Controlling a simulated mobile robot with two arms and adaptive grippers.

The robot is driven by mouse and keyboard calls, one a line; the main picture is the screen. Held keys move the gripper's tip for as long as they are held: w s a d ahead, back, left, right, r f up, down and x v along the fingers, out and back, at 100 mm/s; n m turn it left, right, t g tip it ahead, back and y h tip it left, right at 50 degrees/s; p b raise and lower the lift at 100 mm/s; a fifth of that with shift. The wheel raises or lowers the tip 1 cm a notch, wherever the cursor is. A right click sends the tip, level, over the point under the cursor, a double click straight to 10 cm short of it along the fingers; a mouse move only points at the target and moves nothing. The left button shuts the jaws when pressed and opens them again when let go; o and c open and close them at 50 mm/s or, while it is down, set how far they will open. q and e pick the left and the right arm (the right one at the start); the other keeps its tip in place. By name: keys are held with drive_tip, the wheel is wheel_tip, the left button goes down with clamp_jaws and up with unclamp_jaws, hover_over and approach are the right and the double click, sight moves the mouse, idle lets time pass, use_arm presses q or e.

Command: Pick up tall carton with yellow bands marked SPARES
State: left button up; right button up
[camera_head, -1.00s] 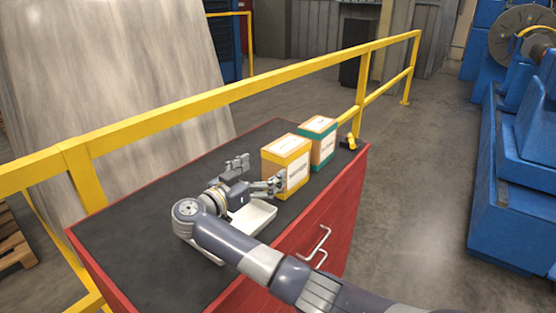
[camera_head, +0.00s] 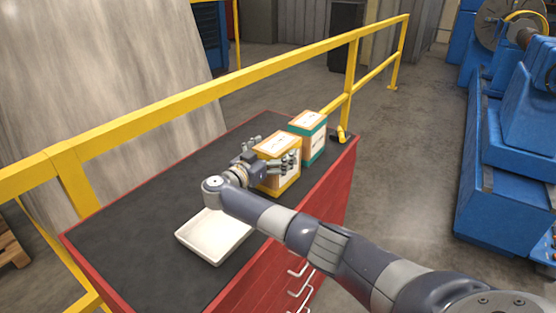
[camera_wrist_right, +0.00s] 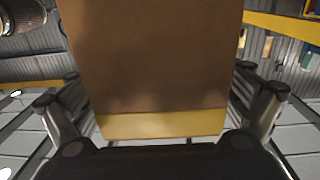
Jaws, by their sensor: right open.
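The tall carton with yellow bands (camera_head: 276,149) stands upright on the dark top of the red cabinet. Its label is too small to read and is partly behind my fingers. My right gripper (camera_head: 268,158) is open with its fingers on either side of the carton. In the right wrist view the carton's brown side and one yellow band (camera_wrist_right: 160,125) fill the space between the open fingers (camera_wrist_right: 160,110). Gaps show between the fingers and the carton's sides there. My left gripper is not in view.
A similar carton with teal bands (camera_head: 310,124) stands just behind, toward the cabinet's far end. A white tray (camera_head: 212,236) lies on the cabinet top (camera_head: 130,232) in front. A yellow rail (camera_head: 225,92) runs along the far side. A small yellow object (camera_head: 341,134) sits at the far corner.

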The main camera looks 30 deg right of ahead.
drive_tip(key=shift+d, duration=0.15)
drive_tip(key=c, duration=1.9)
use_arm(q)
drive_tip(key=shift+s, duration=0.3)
use_arm(e)
drive_tip(key=shift+w, duration=0.1)
drive_tip(key=shift+c, duration=1.3)
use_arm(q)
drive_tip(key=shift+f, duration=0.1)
use_arm(e)
drive_tip(key=shift+r, duration=0.1)
